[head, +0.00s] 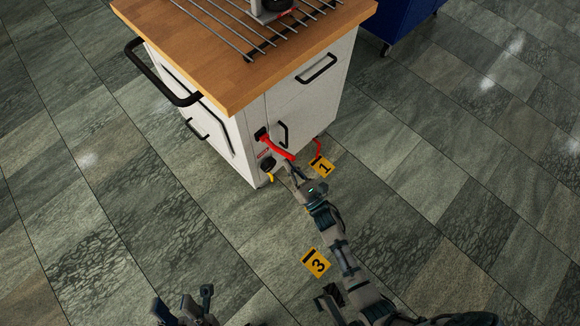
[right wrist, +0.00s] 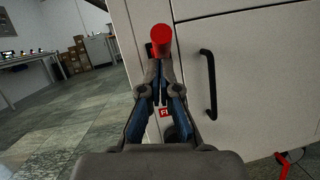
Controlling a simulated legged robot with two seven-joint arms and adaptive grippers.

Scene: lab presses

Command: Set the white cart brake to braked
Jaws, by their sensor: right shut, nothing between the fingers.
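The white cart (head: 300,90) with a wooden top stands at upper centre in the head view. A red lever (head: 278,149) sticks out from its near corner; its round red end (right wrist: 161,36) shows in the right wrist view, just beyond my fingertips. A second red part (head: 317,148) is low on the cart's right side, also in the right wrist view (right wrist: 284,164). I cannot tell which is the brake. My right gripper (head: 291,168) is shut and empty, close to the red lever; contact is unclear. My left gripper (head: 184,302) is open and empty at the bottom edge.
A black knob (head: 267,164) sits below the lever. Yellow floor markers 1 (head: 322,167) and 3 (head: 316,263) lie nearby. The cart has a black push handle (head: 155,75) and a wire rack (head: 250,28) on top. A blue cabinet (head: 400,18) stands behind; floor at left is clear.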

